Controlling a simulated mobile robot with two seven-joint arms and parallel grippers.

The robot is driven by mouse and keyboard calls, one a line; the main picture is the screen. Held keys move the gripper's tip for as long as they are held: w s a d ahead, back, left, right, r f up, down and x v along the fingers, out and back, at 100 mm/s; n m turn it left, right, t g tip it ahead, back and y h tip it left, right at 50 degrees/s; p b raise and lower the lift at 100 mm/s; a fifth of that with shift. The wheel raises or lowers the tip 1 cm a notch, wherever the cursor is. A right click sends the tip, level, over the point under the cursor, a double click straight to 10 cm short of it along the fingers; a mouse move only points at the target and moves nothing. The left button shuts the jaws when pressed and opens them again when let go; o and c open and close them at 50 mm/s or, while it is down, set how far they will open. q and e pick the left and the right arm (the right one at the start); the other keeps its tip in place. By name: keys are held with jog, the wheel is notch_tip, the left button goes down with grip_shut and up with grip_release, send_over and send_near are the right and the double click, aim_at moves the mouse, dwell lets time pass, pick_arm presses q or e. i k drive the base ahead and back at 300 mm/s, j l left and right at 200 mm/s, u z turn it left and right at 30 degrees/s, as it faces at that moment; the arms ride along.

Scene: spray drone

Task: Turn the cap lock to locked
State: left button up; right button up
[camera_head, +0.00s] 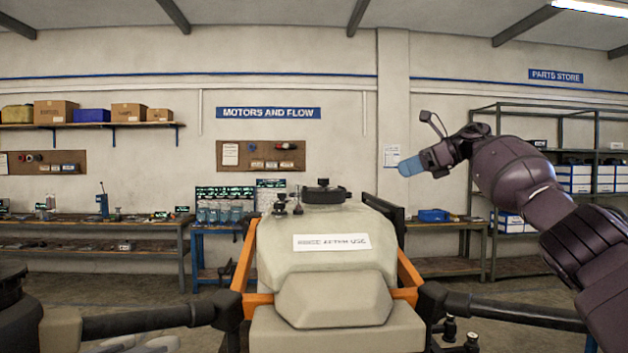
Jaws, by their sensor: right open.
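The spray drone's pale tank (325,260) stands in front of me, with a label on its face. A round black cap (326,196) sits on top of the tank, with a small raised piece (323,182) at its middle that may be the cap lock. I cannot tell its setting at this size. My right gripper (411,166) is raised to the right of the cap and above it, apart from it. Its blue fingertips point left; it is open and nothing shows between them. My left gripper is not in view.
Small black fittings (287,203) stand on the tank left of the cap. Orange frame bars (245,258) flank the tank, and dark drone arms (135,322) reach out both ways. Workbenches (90,247) and shelves (560,190) stand behind. The air above the cap is clear.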

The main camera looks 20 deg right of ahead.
aim_at(323, 183)
jog(key=i, duration=0.95)
